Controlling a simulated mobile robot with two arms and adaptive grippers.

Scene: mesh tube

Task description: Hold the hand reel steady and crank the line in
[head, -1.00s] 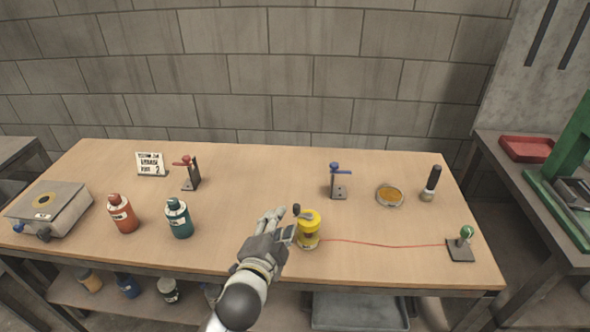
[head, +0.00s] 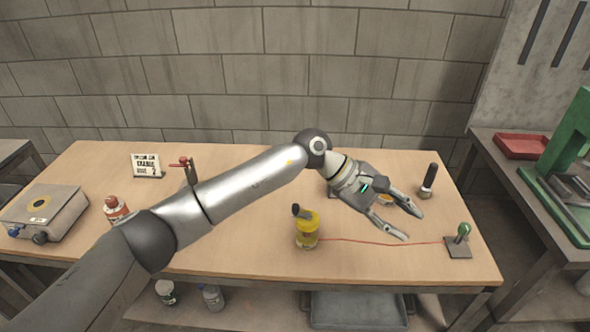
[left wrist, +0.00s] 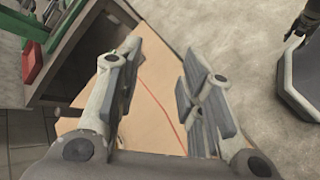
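The yellow hand reel (head: 307,234) stands upright on the bench, its crank with a dark knob (head: 296,210) on top. A red line (head: 375,242) runs from it across the wood to a small green-topped post (head: 463,232) at the right. My left gripper (head: 413,226) is open and empty, above the bench right of the reel and clear of it, behind the line. In the left wrist view its fingers (left wrist: 160,60) are spread, with the red line (left wrist: 177,115) below. My right gripper is outside the head view; a dark shape at the wrist view's upper right may be it.
My left arm crosses over the bench and hides its middle. A black-handled tool (head: 429,180) stands behind my gripper. The front right bench is mostly clear.

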